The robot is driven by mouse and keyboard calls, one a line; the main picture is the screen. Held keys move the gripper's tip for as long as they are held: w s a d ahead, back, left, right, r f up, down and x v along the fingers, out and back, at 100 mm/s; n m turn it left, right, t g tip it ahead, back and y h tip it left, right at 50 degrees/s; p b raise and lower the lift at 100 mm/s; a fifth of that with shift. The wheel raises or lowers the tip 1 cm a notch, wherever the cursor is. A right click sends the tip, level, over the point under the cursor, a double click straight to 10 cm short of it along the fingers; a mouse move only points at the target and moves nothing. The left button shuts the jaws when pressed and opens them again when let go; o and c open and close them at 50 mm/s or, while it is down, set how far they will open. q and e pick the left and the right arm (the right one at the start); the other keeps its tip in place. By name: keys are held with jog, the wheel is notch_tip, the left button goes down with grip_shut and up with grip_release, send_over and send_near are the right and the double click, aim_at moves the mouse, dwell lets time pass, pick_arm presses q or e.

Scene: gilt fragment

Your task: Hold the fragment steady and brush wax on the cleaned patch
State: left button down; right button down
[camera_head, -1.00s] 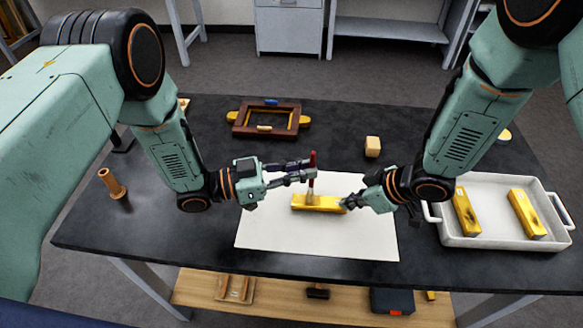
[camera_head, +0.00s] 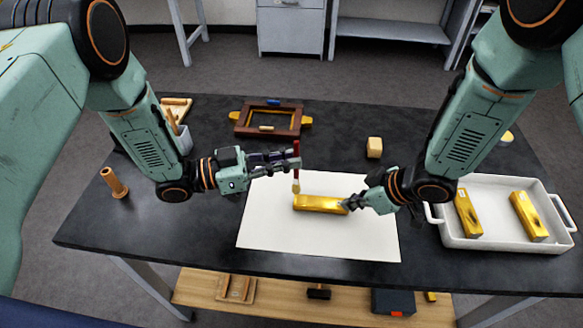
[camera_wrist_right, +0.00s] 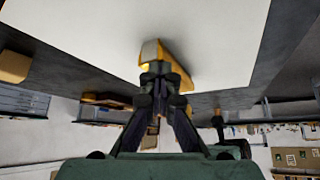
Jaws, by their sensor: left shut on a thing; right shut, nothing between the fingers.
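The gilt fragment (camera_head: 318,204) lies on the white sheet (camera_head: 270,232), bright gold and glossy. My left gripper (camera_head: 293,159) is shut on a brush with a dark red handle (camera_head: 297,150) and pale bristles (camera_head: 296,187). The brush is upright at the fragment's left end; whether its tip touches cannot be told. My right gripper (camera_head: 346,205) is shut with nothing between its fingers, its tips at the fragment's right end. In the right wrist view, the right fingertips (camera_wrist_right: 161,78) sit against the fragment (camera_wrist_right: 180,68), hiding part of it.
A white tray (camera_head: 500,242) at right holds two gilt pieces (camera_head: 467,214). A dark frame (camera_head: 268,119) and a tan block (camera_head: 374,147) stand at the back. The front of the sheet is free.

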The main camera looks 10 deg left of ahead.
jog(key=shift+s+f, duration=0.1)
jog(key=shift+f, duration=0.05)
pick_arm(q)
notch_tip(320, 180, up, 6)
jog(key=shift+f, duration=0.2)
dwell(0.6)
pick_arm(e)
jog(key=shift+w+r, duration=0.2)
jog(key=shift+r, duration=0.6)
notch_tip(320, 180, up, 5)
jog(key=shift+f, duration=0.2)
